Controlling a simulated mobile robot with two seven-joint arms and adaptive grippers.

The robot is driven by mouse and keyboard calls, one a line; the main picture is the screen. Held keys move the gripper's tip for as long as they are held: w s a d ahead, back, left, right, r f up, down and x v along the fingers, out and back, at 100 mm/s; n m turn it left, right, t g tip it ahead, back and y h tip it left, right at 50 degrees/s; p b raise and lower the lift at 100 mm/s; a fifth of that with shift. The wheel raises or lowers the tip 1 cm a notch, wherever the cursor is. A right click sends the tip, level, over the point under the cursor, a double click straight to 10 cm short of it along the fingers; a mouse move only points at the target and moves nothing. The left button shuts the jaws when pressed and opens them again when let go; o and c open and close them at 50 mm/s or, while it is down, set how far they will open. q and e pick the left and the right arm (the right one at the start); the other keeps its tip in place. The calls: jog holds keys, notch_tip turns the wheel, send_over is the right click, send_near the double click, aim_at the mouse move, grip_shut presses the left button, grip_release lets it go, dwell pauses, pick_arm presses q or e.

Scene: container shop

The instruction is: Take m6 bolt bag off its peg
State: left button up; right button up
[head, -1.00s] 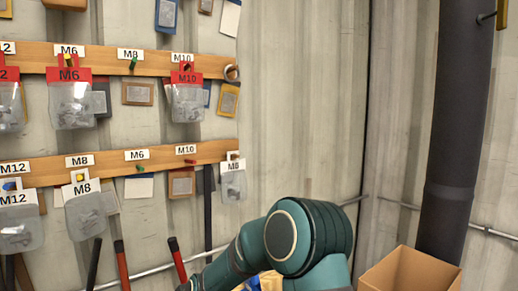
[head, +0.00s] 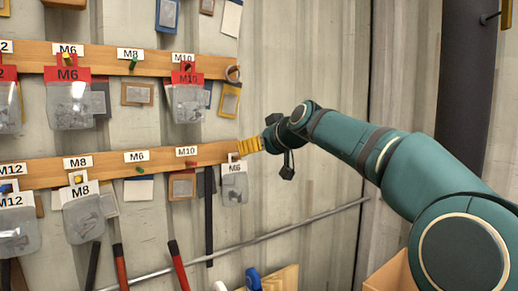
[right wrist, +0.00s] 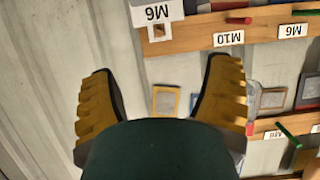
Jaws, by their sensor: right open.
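The M6 bolt bag (head: 234,187), a clear bag with a white M6 header, hangs at the right end of the lower wooden rail (head: 130,167). In the right wrist view its white header (right wrist: 155,13) shows at the top edge, with a hanging hole over the wood. Its peg is not clear in either view. My right gripper (head: 248,145) is just above the bag, at the rail's end. In the right wrist view its yellow fingers (right wrist: 165,68) are wide apart with nothing between them. The header lies beyond the fingertips. My left gripper is out of view.
A red-header M6 bag (head: 70,103) and a red-header M10 bag (head: 188,103) hang on the upper rail. A white-header M8 bag (head: 83,214) hangs left on the lower rail. A cardboard box (head: 390,274) stands at the bottom right. The wall right of the rails is clear.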

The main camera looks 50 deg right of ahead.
aim_at(236, 159)
jog(key=x, duration=1.3)
jog(key=shift+w+d+p, duration=0.15)
jog(key=shift+w+p, duration=0.1)
jog(key=shift+p, duration=0.05)
